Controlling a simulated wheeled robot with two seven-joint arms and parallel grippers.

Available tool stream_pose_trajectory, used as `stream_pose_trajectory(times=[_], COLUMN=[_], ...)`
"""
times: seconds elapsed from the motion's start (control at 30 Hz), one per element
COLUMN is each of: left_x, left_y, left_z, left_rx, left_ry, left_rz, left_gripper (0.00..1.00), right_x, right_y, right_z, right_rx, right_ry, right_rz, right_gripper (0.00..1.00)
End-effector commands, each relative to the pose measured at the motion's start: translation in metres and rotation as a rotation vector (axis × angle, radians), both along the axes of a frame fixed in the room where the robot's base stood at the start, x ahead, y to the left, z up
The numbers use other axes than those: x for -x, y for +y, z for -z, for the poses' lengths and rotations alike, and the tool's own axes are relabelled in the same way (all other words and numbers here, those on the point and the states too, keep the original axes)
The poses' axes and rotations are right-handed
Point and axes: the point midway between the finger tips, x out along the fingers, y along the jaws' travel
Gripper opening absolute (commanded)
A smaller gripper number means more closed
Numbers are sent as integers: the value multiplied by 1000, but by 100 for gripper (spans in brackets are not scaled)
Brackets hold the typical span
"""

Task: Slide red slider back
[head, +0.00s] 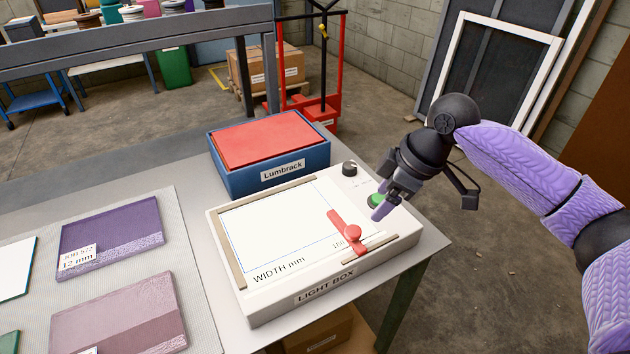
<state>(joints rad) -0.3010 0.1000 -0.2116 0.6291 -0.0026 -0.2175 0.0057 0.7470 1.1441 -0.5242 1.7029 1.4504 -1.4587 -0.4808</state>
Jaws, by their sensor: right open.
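The red slider (346,232) is a flat red bar with a round knob (352,232) near its front end. It lies on the light box (300,214), across the right part of the white panel, close to the number 100. My right gripper (382,205) is open above the right side of the light box, to the right of the slider and apart from it. Its fingers are near the green button (375,200) and hide part of the box top. My left gripper is not in view.
A black dial (349,168) stands at the box's back right corner. A blue bin with a red lid (268,142), marked Lumbrack, sits behind the box. Purple sample panels (112,236) lie on a mat at the left. The table's right edge is just past the box.

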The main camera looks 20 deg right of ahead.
Motion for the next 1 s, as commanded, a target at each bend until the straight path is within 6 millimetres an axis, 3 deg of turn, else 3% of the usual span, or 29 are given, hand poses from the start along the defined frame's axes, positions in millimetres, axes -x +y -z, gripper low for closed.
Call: stream_pose_trajectory(times=[0.03, 0.1, 0.3, 0.5, 0.83, 1.0], left_x=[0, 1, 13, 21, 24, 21], left_y=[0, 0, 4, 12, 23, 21], left_z=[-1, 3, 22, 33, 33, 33], left_rx=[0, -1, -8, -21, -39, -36], left_ry=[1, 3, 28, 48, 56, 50], left_rz=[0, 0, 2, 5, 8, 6], left_gripper=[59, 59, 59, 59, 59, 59], right_x=[4, 5, -7, -16, -18, -18], right_y=[1, 4, 18, 28, 31, 31], right_z=[-7, -2, 46, 78, 83, 83], right_rx=[4, 4, 2, 2, 4, 3], right_ry=[3, 10, 13, 9, 8, 8], right_rz=[-22, -36, -35, -31, -31, -30], right_gripper=[81, 81, 81, 81, 81, 47])
